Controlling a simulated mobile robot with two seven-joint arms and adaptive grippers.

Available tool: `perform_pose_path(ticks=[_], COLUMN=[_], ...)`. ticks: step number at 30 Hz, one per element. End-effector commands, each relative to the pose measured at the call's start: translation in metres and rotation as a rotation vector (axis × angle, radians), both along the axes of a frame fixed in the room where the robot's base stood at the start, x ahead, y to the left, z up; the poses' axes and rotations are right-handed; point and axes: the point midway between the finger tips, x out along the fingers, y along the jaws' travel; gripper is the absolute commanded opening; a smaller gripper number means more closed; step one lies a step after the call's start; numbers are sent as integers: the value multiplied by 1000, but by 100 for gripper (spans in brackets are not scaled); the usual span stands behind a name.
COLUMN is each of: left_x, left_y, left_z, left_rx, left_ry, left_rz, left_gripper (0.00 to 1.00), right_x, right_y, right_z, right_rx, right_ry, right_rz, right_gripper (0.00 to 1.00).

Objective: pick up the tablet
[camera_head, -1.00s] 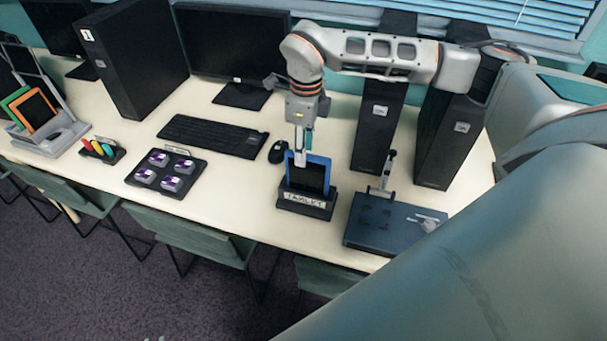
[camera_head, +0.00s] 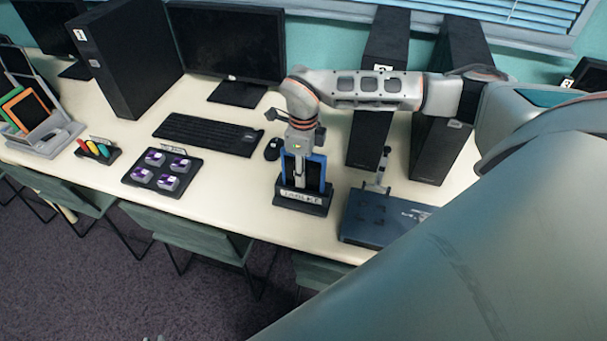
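The tablet (camera_head: 314,176) has a dark screen and a blue frame. It stands nearly upright in a small black stand (camera_head: 290,203) with a white label on its front. My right gripper (camera_head: 300,180) points down over the tablet, with a light finger in front of its left part. The far finger is hidden, so I cannot tell whether the fingers press on it. My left gripper is out of view.
A dark blue box (camera_head: 375,228) with a small upright post stands right of the stand. Black towers (camera_head: 440,140) stand behind it. A mouse (camera_head: 273,149), keyboard (camera_head: 208,134) and tray of purple-and-white pieces (camera_head: 161,172) lie left. Bare table (camera_head: 235,208) lies left of the stand.

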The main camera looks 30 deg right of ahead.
Motion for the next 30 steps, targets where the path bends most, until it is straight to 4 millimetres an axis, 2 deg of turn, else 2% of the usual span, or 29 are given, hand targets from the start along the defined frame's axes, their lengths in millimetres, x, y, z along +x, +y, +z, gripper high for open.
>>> perform_pose_path(ticks=[1, 4, 5, 15, 20, 26, 30], left_x=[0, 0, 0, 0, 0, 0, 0], left_y=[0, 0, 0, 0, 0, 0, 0], left_z=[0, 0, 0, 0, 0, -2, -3], left_rx=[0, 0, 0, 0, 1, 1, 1], left_ry=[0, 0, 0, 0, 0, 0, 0], left_rz=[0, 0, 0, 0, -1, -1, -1], left_gripper=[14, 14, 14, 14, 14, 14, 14], right_x=[0, 0, 0, 1, 2, 2, 2], right_y=[0, 0, 0, 0, 0, -1, 0], right_z=[0, 0, 0, 2, 9, 32, 59], right_rx=[0, 0, 0, 1, 0, 0, -1], right_ry=[0, 0, 0, -2, -5, -6, -7], right_rz=[0, 0, 0, 0, 0, 0, 0], right_gripper=[28, 2, 0, 0, 0, 0, 0])
